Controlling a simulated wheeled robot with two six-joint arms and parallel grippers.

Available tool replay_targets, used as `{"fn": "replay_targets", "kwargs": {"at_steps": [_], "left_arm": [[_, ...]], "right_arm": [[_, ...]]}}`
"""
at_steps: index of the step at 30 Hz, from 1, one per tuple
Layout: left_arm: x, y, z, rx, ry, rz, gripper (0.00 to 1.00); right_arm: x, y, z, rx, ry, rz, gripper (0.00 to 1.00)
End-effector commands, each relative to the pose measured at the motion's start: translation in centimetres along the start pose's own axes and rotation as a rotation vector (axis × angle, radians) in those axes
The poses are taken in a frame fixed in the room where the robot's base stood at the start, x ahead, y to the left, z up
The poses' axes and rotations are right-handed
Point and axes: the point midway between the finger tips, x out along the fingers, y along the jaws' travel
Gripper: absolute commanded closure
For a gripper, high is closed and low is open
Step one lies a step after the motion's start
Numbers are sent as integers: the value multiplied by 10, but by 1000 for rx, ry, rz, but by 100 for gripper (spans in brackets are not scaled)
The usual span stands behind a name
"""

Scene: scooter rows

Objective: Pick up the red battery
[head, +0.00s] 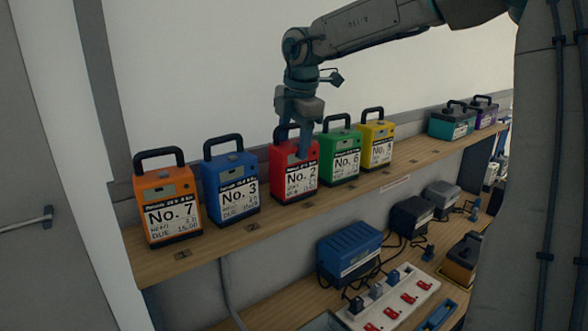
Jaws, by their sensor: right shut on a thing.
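The red battery (295,180) stands upright on the upper wooden shelf, with a white label reading No. 2. It is in the middle of a row, between the blue battery No. 3 (232,187) and the green battery No. 6 (340,160). My right gripper (299,140) reaches down from above and is shut on the red battery's black handle. The fingers hide part of the handle and of the top of its front. The battery's base appears to rest on the shelf. My left gripper is not in view.
An orange battery No. 7 (168,210) stands at the left end, and a yellow battery (377,147) stands right of the green one. Teal (451,122) and purple (484,111) batteries sit farther right. The lower shelf holds a blue charger (350,252), a power strip (390,300) and cables.

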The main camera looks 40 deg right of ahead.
Motion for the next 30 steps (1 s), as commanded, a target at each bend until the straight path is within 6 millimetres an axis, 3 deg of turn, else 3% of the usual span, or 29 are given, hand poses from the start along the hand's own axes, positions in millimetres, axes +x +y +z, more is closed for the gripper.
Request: {"fn": "replay_targets", "kwargs": {"at_steps": [8, 20, 22, 30], "left_arm": [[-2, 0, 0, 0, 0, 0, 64], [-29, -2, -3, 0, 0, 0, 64], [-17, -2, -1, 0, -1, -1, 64], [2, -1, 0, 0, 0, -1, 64]], "right_arm": [[-5, 2, 0, 0, 0, 3, 100], [-41, 9, 0, 0, -1, 5, 100], [-36, 0, -3, -1, 1, 5, 100], [-47, -39, -16, -2, 1, 6, 100]]}}
